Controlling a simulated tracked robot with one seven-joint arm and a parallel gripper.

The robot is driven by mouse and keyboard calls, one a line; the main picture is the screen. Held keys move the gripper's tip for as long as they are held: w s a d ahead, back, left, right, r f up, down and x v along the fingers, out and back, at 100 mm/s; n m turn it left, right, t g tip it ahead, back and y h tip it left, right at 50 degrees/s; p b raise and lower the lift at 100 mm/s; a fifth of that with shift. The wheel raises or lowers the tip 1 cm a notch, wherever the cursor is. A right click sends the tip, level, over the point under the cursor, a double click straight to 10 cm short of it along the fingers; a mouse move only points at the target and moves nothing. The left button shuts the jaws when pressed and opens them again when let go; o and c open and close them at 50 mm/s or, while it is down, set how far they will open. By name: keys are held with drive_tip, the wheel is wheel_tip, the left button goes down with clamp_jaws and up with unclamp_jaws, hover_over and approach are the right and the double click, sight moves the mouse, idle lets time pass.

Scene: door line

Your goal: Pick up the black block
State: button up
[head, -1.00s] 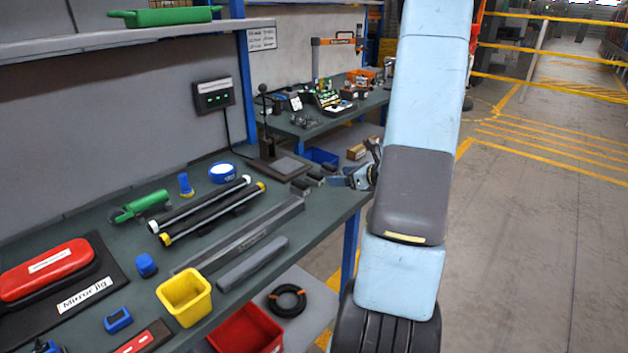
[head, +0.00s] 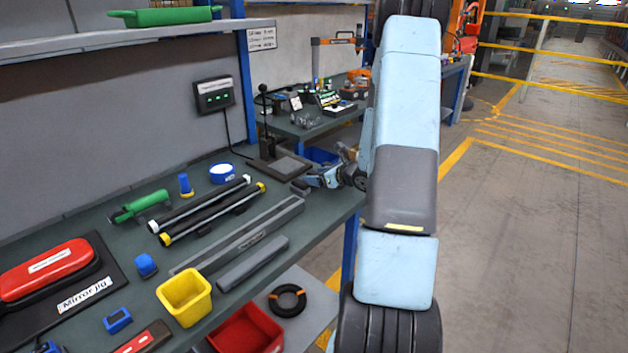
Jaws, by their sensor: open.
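A small black block (head: 299,188) lies on the dark green workbench (head: 215,255) near its right end, just past the end of the long grey rail. My gripper (head: 309,181) is right beside the block, on its right, reaching in from the right side of the bench. The jaws are open. The fingers are small in the picture, and I cannot tell whether they touch the block or stand around it. My gripper covers the bench where other small dark pieces lay.
Black tubes with white and yellow ends (head: 210,215), a long grey rail (head: 240,237) and a yellow bin (head: 185,297) lie to the left. A red bin (head: 248,328) is below the bench.

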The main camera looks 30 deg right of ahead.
drive_tip(key=shift+w+a+f, duration=0.15)
drive_tip(key=shift+w+f, duration=0.05)
drive_tip(key=shift+w, duration=0.3)
drive_tip(key=c, duration=1.2)
drive_tip(key=shift+c, duration=0.4)
drive_tip(key=shift+r, duration=0.15)
